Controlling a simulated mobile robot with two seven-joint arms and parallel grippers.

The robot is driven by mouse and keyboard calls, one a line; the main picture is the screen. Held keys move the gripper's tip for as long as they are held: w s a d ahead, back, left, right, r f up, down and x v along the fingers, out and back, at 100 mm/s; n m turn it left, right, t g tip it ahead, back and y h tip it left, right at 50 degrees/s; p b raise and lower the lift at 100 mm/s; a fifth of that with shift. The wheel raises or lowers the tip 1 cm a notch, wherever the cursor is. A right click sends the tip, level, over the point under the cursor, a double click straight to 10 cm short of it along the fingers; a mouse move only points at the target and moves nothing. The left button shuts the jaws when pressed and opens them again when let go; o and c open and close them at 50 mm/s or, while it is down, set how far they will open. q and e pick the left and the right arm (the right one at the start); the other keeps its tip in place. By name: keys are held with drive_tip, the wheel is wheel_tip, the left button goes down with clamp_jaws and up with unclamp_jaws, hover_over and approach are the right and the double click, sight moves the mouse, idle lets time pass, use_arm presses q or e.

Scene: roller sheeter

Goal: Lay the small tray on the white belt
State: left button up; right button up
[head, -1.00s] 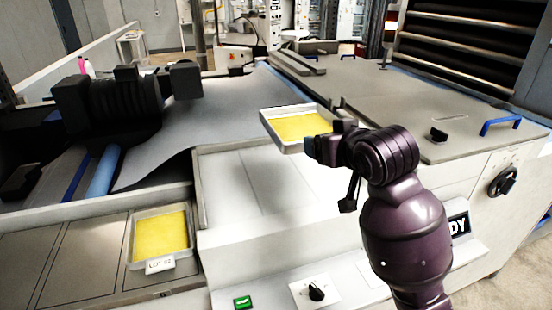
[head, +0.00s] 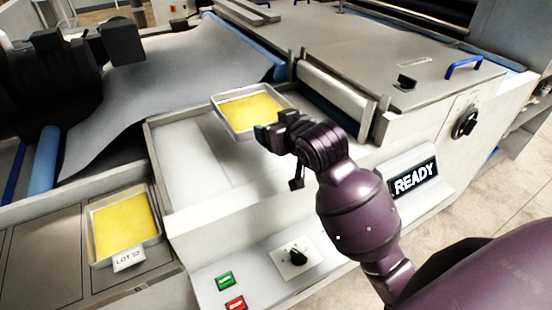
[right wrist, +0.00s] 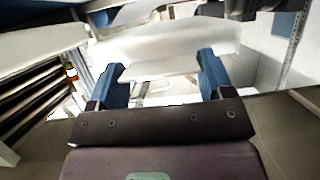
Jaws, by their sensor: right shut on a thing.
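The small tray (head: 250,112) is a shallow metal tray with a yellow layer inside. In the head view it is over the back right part of the white belt (head: 185,165); I cannot tell whether it touches. My right gripper (head: 272,131) is shut on its near right side. In the right wrist view, the two blue fingers (right wrist: 164,88) stand apart with a pale surface beyond them; the grip itself is unclear.
A similar yellow-filled tray (head: 125,225) labelled LOT 52 rests on the grey surface at left. A white roller (head: 335,98) and grey cover (head: 395,60) lie to the right. A READY sign (head: 414,179) and buttons (head: 225,280) are in front.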

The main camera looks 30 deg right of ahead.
sight(277, 172)
wheel_tip(277, 172, down, 9)
drive_tip(key=shift+f, duration=0.2)
idle(0.3)
drive_tip(key=o, duration=1.1)
drive_tip(key=shift+f, duration=0.15)
drive_tip(key=v, duration=1.2)
drive_tip(key=shift+b, duration=0.35)
drive_tip(key=shift+s, duration=0.1)
